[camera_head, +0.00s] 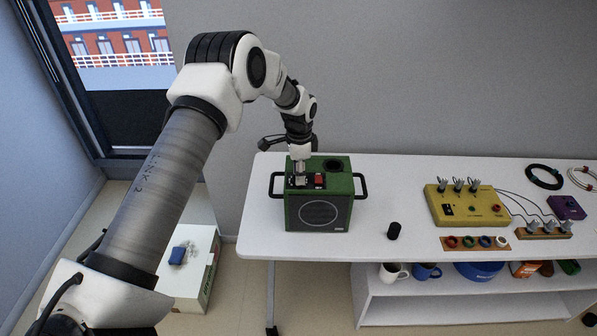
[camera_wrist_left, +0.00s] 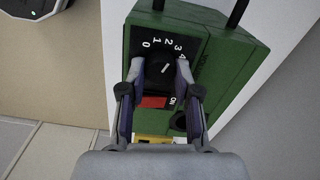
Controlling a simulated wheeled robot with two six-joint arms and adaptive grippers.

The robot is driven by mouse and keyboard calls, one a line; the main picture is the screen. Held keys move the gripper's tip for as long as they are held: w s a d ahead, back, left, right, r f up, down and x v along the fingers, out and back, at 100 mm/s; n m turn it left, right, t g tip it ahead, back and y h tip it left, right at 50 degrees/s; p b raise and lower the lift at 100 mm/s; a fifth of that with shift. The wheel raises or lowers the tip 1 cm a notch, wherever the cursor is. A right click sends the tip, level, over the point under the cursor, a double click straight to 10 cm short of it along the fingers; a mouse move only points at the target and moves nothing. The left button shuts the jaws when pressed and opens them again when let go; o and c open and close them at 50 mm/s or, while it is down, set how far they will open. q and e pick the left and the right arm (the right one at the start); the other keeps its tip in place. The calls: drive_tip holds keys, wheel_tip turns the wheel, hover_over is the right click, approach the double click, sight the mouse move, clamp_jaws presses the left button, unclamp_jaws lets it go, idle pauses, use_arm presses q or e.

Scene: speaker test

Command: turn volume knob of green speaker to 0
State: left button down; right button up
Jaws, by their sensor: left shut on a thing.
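The green speaker (camera_head: 318,214) stands upright at the left end of the white table, with a round front grille and black side handles. In the left wrist view its top carries a black volume dial (camera_wrist_left: 161,52) marked 0 to 4. My left gripper (camera_head: 299,180) is over the speaker's top. In the wrist view its fingers (camera_wrist_left: 161,72) are on either side of the volume knob (camera_wrist_left: 165,68), shut on it. The white mark on the knob seems to point near 3. A red switch (camera_wrist_left: 153,102) with ON printed beside it lies between the fingers. My right gripper is not in view.
A black cylinder (camera_head: 394,231) stands right of the speaker. Further right are a yellow box (camera_head: 466,207) with knobs, a strip with coloured rings (camera_head: 475,243), a purple box (camera_head: 567,207) and coiled cables (camera_head: 544,176). The tabletop behind the cylinder is clear.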

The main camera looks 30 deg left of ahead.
use_arm(q)
drive_tip(key=n, duration=0.6)
drive_tip(key=shift+w+p, duration=0.1)
drive_tip(key=shift+p, duration=0.3)
drive_tip(key=n+p, duration=0.1)
drive_tip(key=n, duration=0.6)
drive_tip(key=shift+a, duration=0.15)
drive_tip(key=c, duration=0.9)
unclamp_jaws()
drive_tip(key=shift+o, duration=0.4)
drive_tip(key=shift+w+f, duration=0.15)
wheel_tip(320, 180, up, 12)
